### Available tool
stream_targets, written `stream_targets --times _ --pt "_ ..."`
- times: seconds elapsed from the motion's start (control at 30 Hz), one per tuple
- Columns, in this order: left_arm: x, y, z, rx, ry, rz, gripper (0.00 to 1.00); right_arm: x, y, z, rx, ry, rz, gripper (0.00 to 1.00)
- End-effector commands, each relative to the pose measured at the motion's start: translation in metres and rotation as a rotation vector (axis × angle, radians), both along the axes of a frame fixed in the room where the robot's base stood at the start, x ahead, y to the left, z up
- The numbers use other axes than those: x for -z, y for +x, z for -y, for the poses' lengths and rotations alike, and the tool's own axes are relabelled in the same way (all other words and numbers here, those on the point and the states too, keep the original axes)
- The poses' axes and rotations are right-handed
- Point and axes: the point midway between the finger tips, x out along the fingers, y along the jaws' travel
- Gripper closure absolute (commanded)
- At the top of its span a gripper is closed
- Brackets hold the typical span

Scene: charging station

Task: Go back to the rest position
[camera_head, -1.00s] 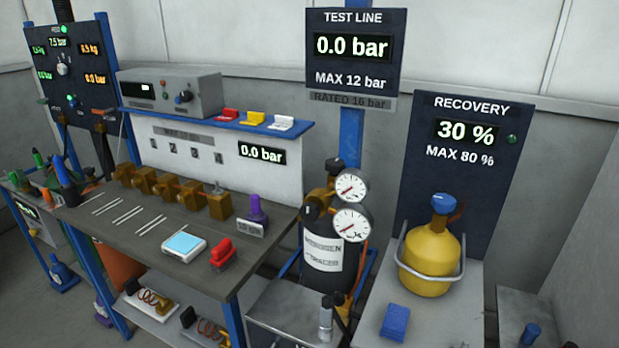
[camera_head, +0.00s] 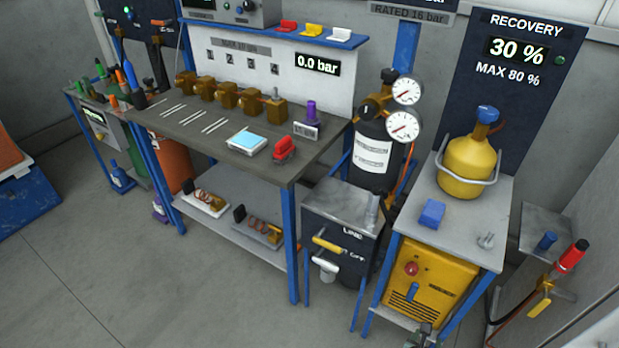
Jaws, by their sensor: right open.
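My right gripper (camera_head: 420,336) shows only as a small dark piece at the bottom edge, in front of the yellow recovery machine (camera_head: 432,283). It is open, and I see nothing between its fingers; most of it is cut off by the frame. My left gripper is out of view.
The workbench (camera_head: 237,160) holds brass valves, a blue-screened device (camera_head: 247,142) and a red clamp (camera_head: 284,148). A black nitrogen cylinder (camera_head: 373,155) with gauges stands right of it. A yellow recovery cylinder (camera_head: 467,165) stands on a side table (camera_head: 470,243). The floor (camera_head: 190,290) is clear at front left.

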Motion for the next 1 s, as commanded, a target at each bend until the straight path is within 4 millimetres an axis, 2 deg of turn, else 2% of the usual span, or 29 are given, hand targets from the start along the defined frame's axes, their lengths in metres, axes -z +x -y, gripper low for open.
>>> stream_targets --times 0.03,0.1,0.3,0.4,0.43,0.5,0.7,0.87,1.0 --pt "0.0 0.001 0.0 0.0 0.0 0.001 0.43 -0.004 0.0 0.03 0.005 -0.046 0.001 0.43" --pt "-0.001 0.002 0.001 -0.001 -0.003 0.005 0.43 -0.011 -0.001 0.067 0.011 -0.104 0.001 0.43" --pt "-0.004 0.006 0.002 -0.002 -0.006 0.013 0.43 -0.04 -0.004 0.163 0.029 -0.258 0.001 0.43" --pt "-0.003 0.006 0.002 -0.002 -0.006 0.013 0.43 -0.053 -0.009 0.198 0.044 -0.3 0.005 0.43" --pt "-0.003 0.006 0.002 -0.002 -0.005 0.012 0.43 -0.04 -0.019 0.179 0.079 -0.191 0.028 0.43" --pt "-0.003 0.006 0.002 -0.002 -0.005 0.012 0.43 -0.026 -0.036 0.157 0.167 -0.002 0.076 0.43" --pt "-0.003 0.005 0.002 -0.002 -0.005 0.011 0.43 -0.009 -0.08 0.092 0.488 0.555 0.215 0.43" --pt "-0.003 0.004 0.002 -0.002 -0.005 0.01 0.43 -0.026 -0.108 0.04 0.833 1.04 0.324 0.43" --pt "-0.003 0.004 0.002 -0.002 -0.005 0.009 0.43 -0.057 -0.12 0.008 1.102 1.383 0.388 0.43"
